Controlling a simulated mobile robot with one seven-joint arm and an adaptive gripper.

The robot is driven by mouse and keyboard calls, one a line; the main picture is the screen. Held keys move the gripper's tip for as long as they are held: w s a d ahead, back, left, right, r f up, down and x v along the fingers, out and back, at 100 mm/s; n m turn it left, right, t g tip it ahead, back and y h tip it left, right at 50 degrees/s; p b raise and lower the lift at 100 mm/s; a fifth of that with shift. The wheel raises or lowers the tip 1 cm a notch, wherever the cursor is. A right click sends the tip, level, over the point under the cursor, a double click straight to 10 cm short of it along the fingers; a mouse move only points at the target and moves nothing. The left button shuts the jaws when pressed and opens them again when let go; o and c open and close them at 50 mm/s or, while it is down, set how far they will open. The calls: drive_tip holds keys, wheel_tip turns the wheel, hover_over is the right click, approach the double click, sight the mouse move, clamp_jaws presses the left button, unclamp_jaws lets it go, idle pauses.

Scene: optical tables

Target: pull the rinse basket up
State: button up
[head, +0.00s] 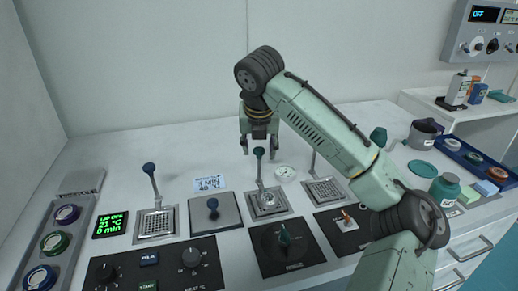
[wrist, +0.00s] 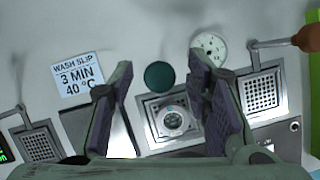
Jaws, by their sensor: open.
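Three square wells with lever handles stand in a row; no label tells me which holds the rinse basket. The middle one (head: 283,207) has a teal knob (head: 259,152) on an upright rod and a round shiny piece inside. In the wrist view this well (wrist: 150,108) lies below the teal knob (wrist: 159,76). My gripper (head: 259,147) is open, pointing down, with its fingertips to either side of the knob. The wrist view shows the knob between the two fingers (wrist: 160,66), with gaps on both sides. I cannot tell whether the fingertips are at the knob's height.
The left mesh basket (head: 155,224) has a blue-knobbed lever. The right mesh basket (head: 326,190) has a lever partly hidden by my arm. A flat plate with a blue knob (head: 213,203), a wash slip (head: 210,183) and a round dial (head: 285,173) are close by. Control panels line the front.

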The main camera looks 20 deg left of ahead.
drive_tip(key=v, duration=1.1)
